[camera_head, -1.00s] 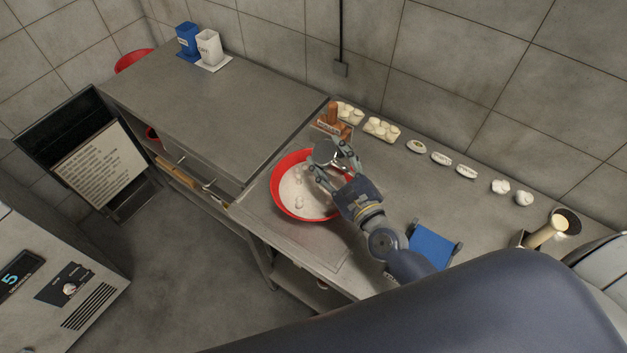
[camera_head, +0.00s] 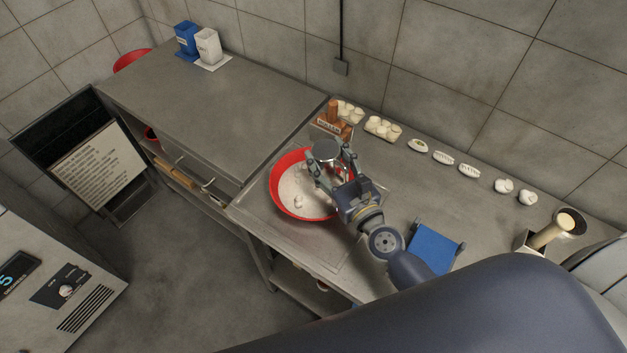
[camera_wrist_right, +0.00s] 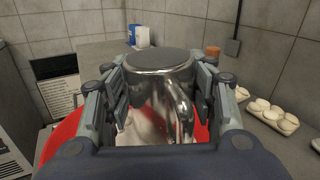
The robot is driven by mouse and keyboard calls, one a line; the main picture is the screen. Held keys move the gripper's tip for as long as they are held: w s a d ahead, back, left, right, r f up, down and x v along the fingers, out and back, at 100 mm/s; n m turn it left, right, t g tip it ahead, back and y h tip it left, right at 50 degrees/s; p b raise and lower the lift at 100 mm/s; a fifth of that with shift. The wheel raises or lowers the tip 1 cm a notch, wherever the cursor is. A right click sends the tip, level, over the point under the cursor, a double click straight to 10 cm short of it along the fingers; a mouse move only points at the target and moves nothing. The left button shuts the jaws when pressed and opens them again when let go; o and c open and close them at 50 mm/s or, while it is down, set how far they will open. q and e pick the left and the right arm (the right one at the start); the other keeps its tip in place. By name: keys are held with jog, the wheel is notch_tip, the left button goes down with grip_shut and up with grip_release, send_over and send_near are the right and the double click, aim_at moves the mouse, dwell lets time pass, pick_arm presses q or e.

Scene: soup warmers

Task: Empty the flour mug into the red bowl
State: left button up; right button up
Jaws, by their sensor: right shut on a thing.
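The red bowl (camera_head: 274,200) stands on the steel counter and holds white flour-like powder with a few pale lumps. My right gripper (camera_head: 329,168) is over the right side of the bowl, shut on a shiny metal mug (camera_head: 325,149). In the right wrist view the mug (camera_wrist_right: 160,88) sits between both fingers, its dark base up and its mouth hidden below, so it looks upside down over the bowl (camera_wrist_right: 62,138). Its handle faces my wrist. I cannot see whether powder is left inside. My left gripper does not show.
A wooden block holder (camera_head: 331,127), trays of white pieces (camera_head: 382,128) and small dishes (camera_head: 442,157) line the wall. A blue item (camera_head: 434,249) lies right of my arm. Blue and white containers (camera_head: 207,47) stand on the far counter, which is otherwise clear.

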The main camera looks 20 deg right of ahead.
aim_at(327, 152)
jog(key=shift+a+m, duration=0.1)
jog(key=shift+m, duration=0.4)
notch_tip(327, 152, up, 3)
jog(key=p, duration=0.3)
jog(key=shift+f, duration=0.1)
jog(key=shift+s, duration=0.15)
